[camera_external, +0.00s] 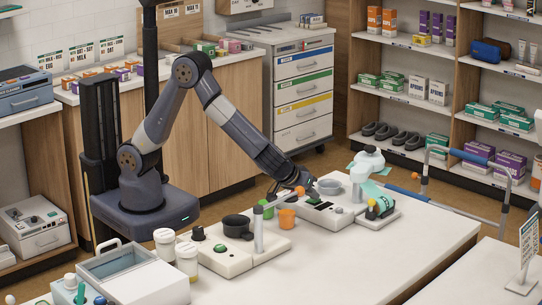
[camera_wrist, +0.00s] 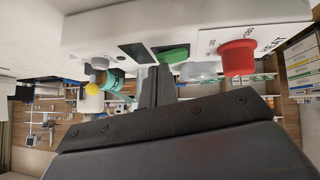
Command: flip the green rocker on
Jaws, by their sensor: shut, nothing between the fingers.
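The green rocker (camera_wrist: 172,53) sits on the front of a white device in the wrist view, between a dark panel (camera_wrist: 133,53) and a clear round part (camera_wrist: 197,71). Which way the rocker is tipped cannot be told. My gripper (camera_wrist: 157,72) is shut and empty, its fingertips close to the rocker's lower left edge in the wrist view. I cannot tell whether they touch it. In the external view my gripper (camera_external: 306,188) is low over the white device (camera_external: 340,216) on the table, and the arm partly hides the device's controls.
A nebuliser-like unit (camera_external: 380,210) stands to the right. The table's front right (camera_external: 400,255) is clear.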

